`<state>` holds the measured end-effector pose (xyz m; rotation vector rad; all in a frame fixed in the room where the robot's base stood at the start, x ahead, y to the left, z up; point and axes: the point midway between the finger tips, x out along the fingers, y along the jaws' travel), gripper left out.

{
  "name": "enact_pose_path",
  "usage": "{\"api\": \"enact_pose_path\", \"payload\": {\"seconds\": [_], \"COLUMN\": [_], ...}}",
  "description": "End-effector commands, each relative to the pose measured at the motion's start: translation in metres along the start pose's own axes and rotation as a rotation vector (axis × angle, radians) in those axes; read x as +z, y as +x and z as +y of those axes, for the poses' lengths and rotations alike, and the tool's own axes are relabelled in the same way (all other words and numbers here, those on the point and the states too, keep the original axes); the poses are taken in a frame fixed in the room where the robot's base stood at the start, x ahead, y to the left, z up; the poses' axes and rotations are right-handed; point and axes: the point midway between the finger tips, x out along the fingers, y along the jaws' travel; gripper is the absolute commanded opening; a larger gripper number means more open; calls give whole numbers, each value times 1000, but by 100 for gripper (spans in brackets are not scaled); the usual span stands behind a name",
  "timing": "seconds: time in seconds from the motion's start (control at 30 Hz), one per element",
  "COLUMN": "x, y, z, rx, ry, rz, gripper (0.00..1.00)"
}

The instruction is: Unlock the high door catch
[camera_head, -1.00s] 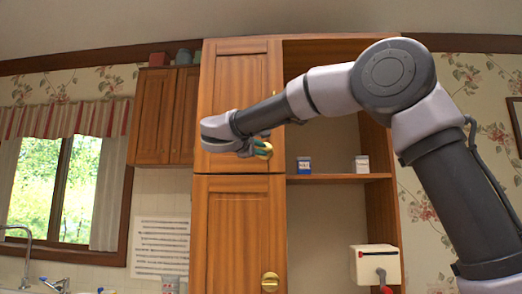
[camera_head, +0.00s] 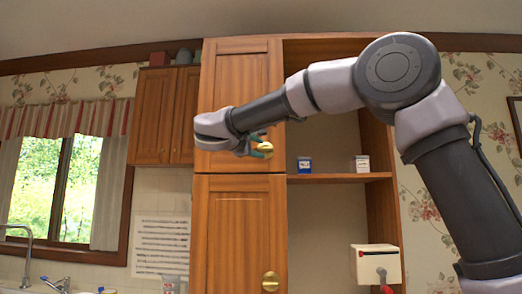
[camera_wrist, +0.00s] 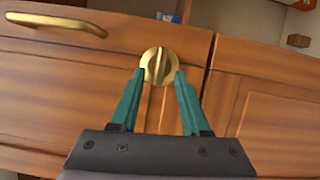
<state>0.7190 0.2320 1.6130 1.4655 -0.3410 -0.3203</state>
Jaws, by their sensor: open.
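The high door catch (camera_wrist: 158,66) is a round brass knob with a raised ridge across its face, on the upper wooden door (camera_head: 236,90). In the head view the catch (camera_head: 267,148) shows at the door's lower right, partly behind my fingers. My gripper (camera_wrist: 159,76) is open, with its two green fingertips on either side of the catch's lower edge in the wrist view. I cannot tell whether the fingers touch it.
A second brass knob (camera_head: 270,282) is on the lower door (camera_head: 238,235). A brass bar handle (camera_wrist: 56,23) shows in the wrist view. Open shelves to the right hold a blue box (camera_head: 304,164) and a white box (camera_head: 362,163). A white box with a crank (camera_head: 376,264) hangs lower right.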

Motion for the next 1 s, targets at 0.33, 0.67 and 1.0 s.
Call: {"api": "enact_pose_path", "payload": {"seconds": [0.33,0.67,1.0], "x": [-1,0,0], "y": [-68,-86,-85], "z": [0,-1,-1], "rx": [1,0,0], "ry": [0,-1,-1], "rz": [3,0,0], "gripper": [46,46,46]}}
